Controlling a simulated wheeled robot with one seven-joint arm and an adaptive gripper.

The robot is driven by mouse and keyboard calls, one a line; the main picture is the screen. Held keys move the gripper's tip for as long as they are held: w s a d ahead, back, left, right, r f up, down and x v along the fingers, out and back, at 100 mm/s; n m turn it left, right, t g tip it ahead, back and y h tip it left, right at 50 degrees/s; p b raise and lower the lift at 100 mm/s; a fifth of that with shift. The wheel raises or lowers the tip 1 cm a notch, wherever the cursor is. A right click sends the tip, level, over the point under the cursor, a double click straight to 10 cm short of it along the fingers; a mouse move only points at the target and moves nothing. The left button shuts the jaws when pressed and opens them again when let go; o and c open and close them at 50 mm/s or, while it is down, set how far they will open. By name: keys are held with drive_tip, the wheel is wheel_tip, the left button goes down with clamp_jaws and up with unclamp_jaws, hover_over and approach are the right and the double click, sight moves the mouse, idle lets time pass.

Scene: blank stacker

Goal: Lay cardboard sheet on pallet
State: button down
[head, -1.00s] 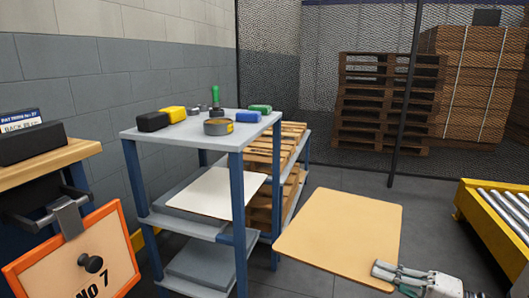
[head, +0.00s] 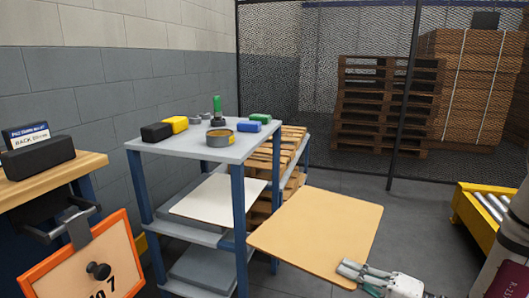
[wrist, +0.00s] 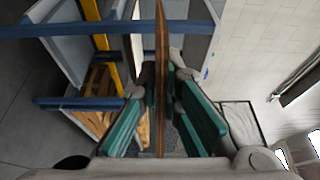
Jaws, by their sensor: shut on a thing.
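The cardboard sheet (head: 318,232) is a flat tan square in the head view, held roughly level in the air to the right of the shelf rack. My gripper (head: 362,275) is shut on its near right corner. In the wrist view the sheet (wrist: 161,70) shows edge-on as a thin brown strip between the two green-padded fingers of my gripper (wrist: 161,115). The wooden pallets (head: 290,145) are stacked behind the rack, partly hidden by its shelves and posts. Pallet slats also show in the wrist view (wrist: 98,88).
The grey rack (head: 185,148) with blue posts carries tins, blocks and a green-handled tool on top. A white sheet (head: 218,194) lies on its middle shelf. A yellow roller conveyor (head: 465,212) stands at right. Mesh fencing (head: 315,85) closes the back; open floor (head: 400,210) lies between.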

wheel_tip(320, 180, up, 24)
drive_tip(key=s+m+t+h+p, duration=0.1)
drive_tip(key=m+t+h+p, duration=0.3)
drive_tip(key=p, duration=2.5)
drive_tip(key=shift+s+h, duration=0.2)
drive_tip(key=shift+h, duration=0.5)
drive_tip(key=shift+d+m, duration=0.15)
drive_tip(key=shift+m, duration=0.15)
